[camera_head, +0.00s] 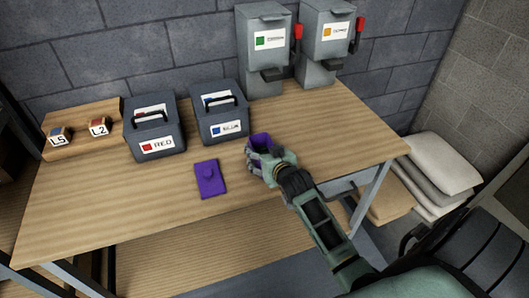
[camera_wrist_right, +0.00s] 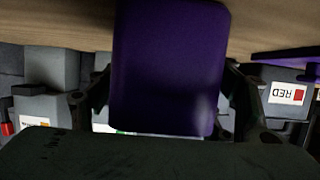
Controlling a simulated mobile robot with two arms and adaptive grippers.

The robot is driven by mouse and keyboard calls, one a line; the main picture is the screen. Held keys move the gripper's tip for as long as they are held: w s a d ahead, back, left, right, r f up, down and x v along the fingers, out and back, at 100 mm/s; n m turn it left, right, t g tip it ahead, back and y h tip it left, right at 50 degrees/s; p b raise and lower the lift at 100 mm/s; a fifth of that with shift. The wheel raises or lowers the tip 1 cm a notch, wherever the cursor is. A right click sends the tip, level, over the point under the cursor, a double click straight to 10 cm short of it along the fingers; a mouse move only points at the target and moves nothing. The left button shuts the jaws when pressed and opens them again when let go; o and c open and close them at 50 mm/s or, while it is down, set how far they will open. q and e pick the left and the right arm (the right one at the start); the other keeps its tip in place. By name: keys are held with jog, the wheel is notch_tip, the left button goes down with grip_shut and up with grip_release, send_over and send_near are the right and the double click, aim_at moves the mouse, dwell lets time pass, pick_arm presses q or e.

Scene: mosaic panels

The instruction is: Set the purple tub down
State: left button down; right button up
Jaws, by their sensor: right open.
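The purple tub (camera_head: 260,139) is near the middle of the wooden table, partly hidden by my right gripper (camera_head: 259,152). In the right wrist view the tub (camera_wrist_right: 168,62) fills the centre, between the two fingers of my right gripper (camera_wrist_right: 168,98). The fingers are open, one on each side of it. I cannot tell whether the tub's base touches the wood. A flat purple lid (camera_head: 209,180) with a knob lies on the table to the left, and its edge shows in the wrist view (camera_wrist_right: 288,54). My left gripper is not in view.
Behind on the table (camera_head: 100,205) stand a RED-labelled box (camera_head: 155,130) and a blue-labelled box (camera_head: 220,115). Two grey dispensers (camera_head: 265,60) (camera_head: 325,50) with red levers stand at the back. Blocks L5 (camera_head: 58,136) and L2 (camera_head: 98,127) are at left. The front-left tabletop is clear.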

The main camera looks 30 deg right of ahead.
jog(key=shift+r, duration=0.2)
jog(key=shift+s, duration=0.3)
jog(key=b+v, duration=0.1)
jog(key=v, duration=1)
jog(key=shift+s, duration=0.25)
jog(key=shift+r, duration=0.1)
